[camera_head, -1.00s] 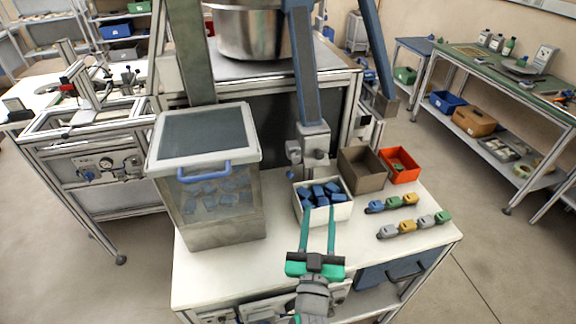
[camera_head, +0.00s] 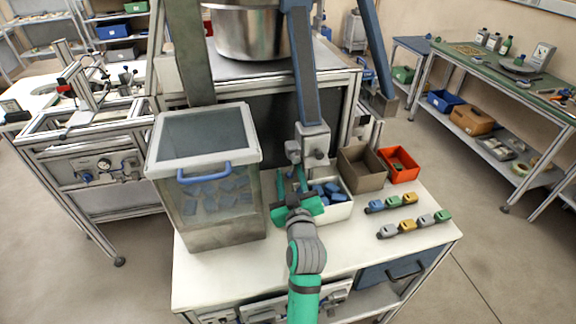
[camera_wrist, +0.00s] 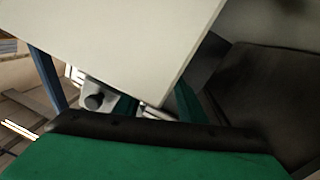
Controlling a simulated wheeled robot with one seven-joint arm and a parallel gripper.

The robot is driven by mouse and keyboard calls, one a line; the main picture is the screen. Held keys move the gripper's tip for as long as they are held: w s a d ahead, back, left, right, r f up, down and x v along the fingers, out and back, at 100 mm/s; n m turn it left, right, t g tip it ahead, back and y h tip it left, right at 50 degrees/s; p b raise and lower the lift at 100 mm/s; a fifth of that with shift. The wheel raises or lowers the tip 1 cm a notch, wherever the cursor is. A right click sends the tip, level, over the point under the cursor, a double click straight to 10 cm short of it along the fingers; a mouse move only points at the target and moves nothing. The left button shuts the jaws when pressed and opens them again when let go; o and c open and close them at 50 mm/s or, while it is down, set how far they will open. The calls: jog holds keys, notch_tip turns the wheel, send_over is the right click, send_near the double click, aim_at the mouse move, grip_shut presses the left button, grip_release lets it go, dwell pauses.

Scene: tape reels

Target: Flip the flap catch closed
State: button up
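The grey outlet block (camera_head: 313,142) sits at the lower end of the blue chute, above the white bin. A small grey knob-like part (camera_head: 292,149) projects from its left side; I take this as part of the flap catch, but its position is too small to tell. In the wrist view, a light-grey fitting with a dark round knob (camera_wrist: 95,101) shows beyond the large pale block. My gripper (camera_head: 291,174) is open and empty, its teal fingers pointing up just below the block's left side. Contact with the catch cannot be made out.
The white bin (camera_head: 338,212) of blue pieces is partly hidden behind my gripper. A clear-walled hopper box (camera_head: 225,232) with a blue handle stands close on the left. Brown (camera_head: 361,172) and orange (camera_head: 398,163) bins and several coloured parts are on the right.

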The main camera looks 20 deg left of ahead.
jog(key=shift+x, duration=2.25)
grip_shut()
